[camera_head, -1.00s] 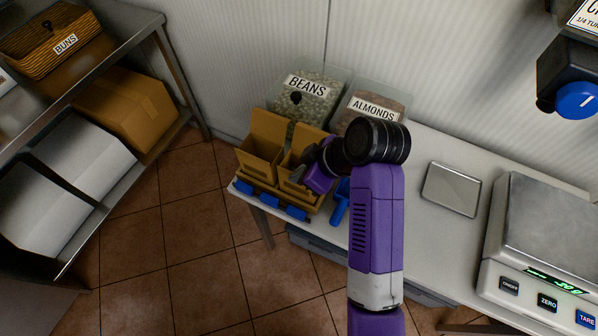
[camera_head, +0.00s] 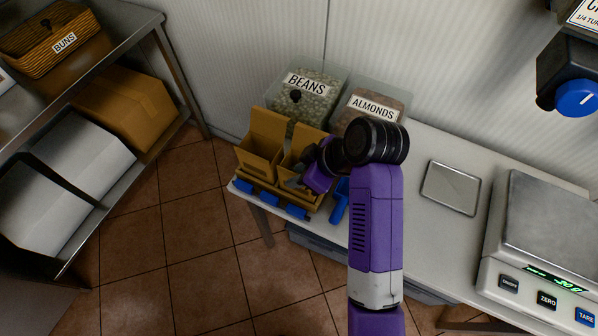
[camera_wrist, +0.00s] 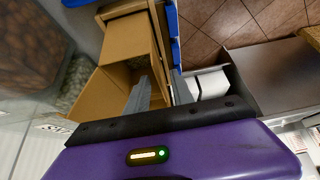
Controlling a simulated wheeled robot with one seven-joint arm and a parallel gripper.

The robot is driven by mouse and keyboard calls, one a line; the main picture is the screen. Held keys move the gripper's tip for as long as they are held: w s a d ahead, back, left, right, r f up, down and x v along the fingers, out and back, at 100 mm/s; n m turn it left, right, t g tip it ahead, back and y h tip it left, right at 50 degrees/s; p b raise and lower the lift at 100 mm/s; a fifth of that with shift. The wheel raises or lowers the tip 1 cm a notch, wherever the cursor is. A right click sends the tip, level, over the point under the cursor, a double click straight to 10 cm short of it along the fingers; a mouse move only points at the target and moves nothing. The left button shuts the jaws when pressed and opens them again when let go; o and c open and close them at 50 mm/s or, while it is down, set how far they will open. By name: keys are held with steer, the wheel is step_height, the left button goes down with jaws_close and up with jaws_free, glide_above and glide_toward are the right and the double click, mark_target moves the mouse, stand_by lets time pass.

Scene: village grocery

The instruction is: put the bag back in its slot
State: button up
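Two open-topped brown bags stand side by side in a tan rack (camera_head: 268,190) with blue front tabs, at the table's left end. My gripper (camera_head: 296,180) is at the right bag (camera_head: 307,143), reaching in from the right. The left bag (camera_head: 259,165) stands beside it. In the wrist view, my gripper (camera_wrist: 163,78) has its two grey fingers apart. One finger is over the opening of the brown bag (camera_wrist: 128,40); the other is outside its wall. I cannot tell whether either finger touches the wall. My wrist partly hides the right bag in the head view.
Clear bins of beans (camera_head: 307,100) and almonds (camera_head: 365,108) stand behind the rack. A blue scoop (camera_head: 340,205) lies right of it. A metal tray (camera_head: 451,188) and a scale (camera_head: 545,230) are further right. A steel shelf (camera_head: 160,60) stands left, across a floor gap.

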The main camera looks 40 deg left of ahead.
steer(key=shift+b+v, duration=0.35)
steer(key=shift+v, duration=3.55)
